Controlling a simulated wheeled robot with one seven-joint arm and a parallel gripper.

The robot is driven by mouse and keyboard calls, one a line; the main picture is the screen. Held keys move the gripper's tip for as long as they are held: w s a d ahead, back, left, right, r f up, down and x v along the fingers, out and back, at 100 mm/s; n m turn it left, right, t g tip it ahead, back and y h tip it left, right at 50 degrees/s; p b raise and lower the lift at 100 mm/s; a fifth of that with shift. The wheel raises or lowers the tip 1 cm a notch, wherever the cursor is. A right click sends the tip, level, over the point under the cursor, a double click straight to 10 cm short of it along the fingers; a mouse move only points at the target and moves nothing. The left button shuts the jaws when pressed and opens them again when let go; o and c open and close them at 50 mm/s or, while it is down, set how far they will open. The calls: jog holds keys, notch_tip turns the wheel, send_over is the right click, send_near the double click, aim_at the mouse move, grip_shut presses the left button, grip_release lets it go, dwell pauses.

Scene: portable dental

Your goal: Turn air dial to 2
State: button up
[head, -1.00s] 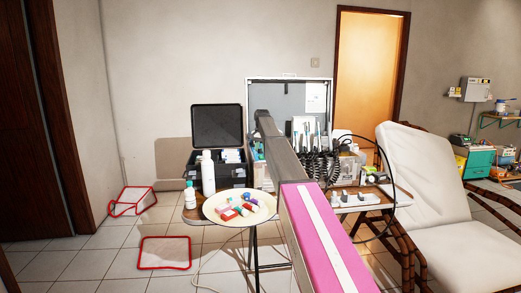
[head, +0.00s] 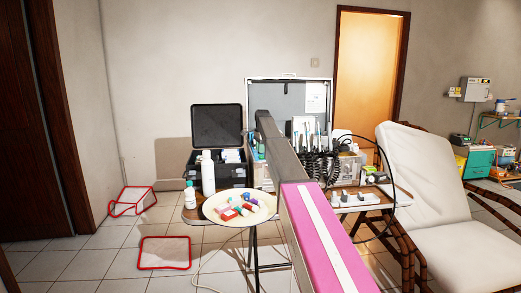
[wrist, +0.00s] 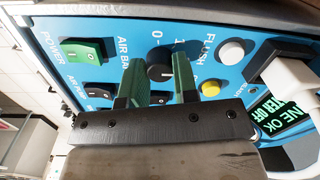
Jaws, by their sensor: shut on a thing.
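In the wrist view a black round dial (wrist: 158,54) sits on a blue control panel (wrist: 122,16). A "0" and a "1" are printed above it; other marks around it are hidden by my gripper. My gripper (wrist: 159,66) has its two green fingers on either side of the dial, shut on it. A short white line shows on the dial's face between the fingers. In the head view my arm covers the panel and the gripper.
Beside the dial are a green power switch (wrist: 85,50), a black switch (wrist: 98,95), a white flush button (wrist: 230,51), a yellow button (wrist: 211,88) and a lit green display (wrist: 284,112). In the head view a plate (head: 211,211) stands left of my arm, a reclining chair (head: 415,175) right.

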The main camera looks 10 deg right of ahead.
jog(key=shift+m, duration=0.3)
jog(key=o, duration=0.9)
jog(key=shift+r, duration=0.1)
jog(key=r, duration=1)
jog(key=shift+s+d+r, duration=0.3)
